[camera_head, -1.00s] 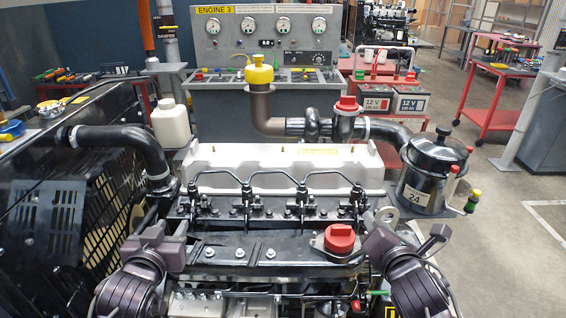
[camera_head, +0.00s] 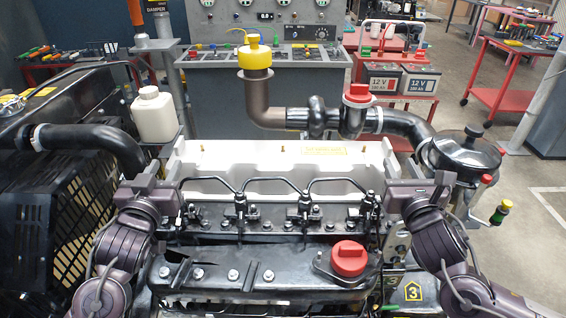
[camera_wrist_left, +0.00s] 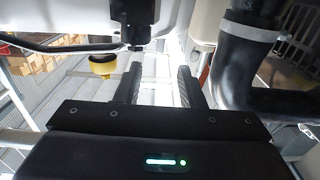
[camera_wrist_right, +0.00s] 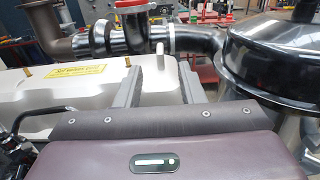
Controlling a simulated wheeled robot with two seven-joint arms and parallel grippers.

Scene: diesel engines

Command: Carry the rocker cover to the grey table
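The rocker cover (camera_head: 270,165) is a long cream-white cover with brass studs and a yellow label, sitting on top of the engine. In the right wrist view its right end (camera_wrist_right: 75,95) lies ahead and to the left of the fingers. My right gripper (camera_wrist_right: 160,78) is open, close to that end; contact cannot be told. My left gripper (camera_wrist_left: 158,78) is open, with nothing clearly held between its fingers. In the head view my left wrist is at the cover's left end and my right wrist at its right end; the fingertips are unclear. I cannot identify the grey table.
A black hose (camera_head: 85,140) runs at the left. An intake pipe with a yellow cap (camera_head: 255,55) and red cap (camera_head: 357,92) crosses behind the cover. A black canister (camera_head: 465,155) stands right. Injector pipes (camera_head: 300,190) run in front. Open floor (camera_head: 530,200) lies right.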

